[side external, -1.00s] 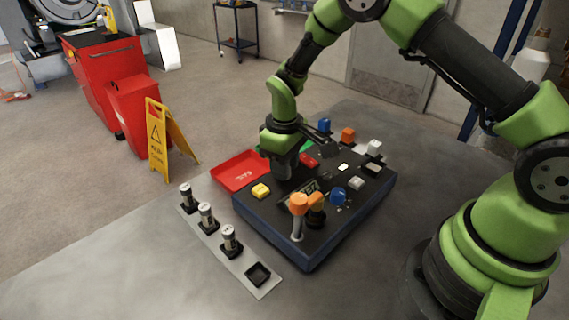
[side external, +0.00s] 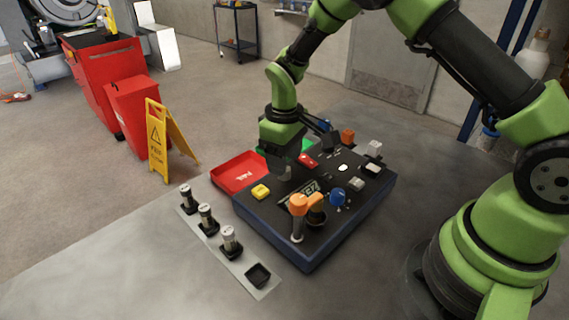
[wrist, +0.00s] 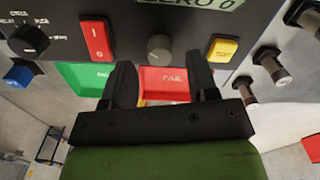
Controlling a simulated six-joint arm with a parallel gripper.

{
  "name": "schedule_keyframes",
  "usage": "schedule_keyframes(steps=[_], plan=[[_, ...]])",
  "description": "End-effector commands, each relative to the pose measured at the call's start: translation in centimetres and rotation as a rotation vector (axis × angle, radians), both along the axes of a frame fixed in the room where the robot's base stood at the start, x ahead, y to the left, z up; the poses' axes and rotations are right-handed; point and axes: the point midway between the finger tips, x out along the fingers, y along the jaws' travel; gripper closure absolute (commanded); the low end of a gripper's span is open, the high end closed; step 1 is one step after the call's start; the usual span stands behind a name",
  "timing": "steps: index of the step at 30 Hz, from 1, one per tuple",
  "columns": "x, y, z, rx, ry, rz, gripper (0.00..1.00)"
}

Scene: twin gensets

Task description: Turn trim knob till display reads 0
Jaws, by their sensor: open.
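The grey round knob (wrist: 160,47) shows in the wrist view on the dark panel, below the display (wrist: 205,4). Only the display's lower strip is in that view, with "ZERO 0" on it. In the side view the display (side external: 299,193) is partly covered and tilted; its large digits seem to end in 87, and I cannot read them fully. My gripper (wrist: 160,68) is open and empty. Its two fingers are apart, one to each side of the knob's line in the picture, with the knob beyond their tips. In the side view my gripper (side external: 284,170) is low over the panel.
A red rocker (wrist: 97,38) and a yellow button (wrist: 222,48) flank the knob. A black selector (wrist: 28,40) is farther left. An orange-topped lever (side external: 298,205) stands at the panel's front. A red FAIL tray (side external: 228,171) and several upright cylinders (side external: 229,240) are left of the panel.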

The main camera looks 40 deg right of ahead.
Motion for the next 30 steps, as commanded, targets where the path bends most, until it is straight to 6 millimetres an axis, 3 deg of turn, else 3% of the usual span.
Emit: schedule_keyframes(steps=[3, 10, 15, 25, 30], plan=[[0.1, 0.0, 2.7, 0.0, -0.006, -0.001, 0.46], [0.0, 0.0, 6.5, 0.001, -0.003, -0.001, 0.46], [0.0, 0.0, 7.7, 0.0, -0.001, -0.001, 0.46], [-0.1, 0.0, 7.9, 0.001, -0.003, -0.004, 0.46], [-1.2, 0.1, 11.3, 0.021, -0.062, -0.059, 0.46]])
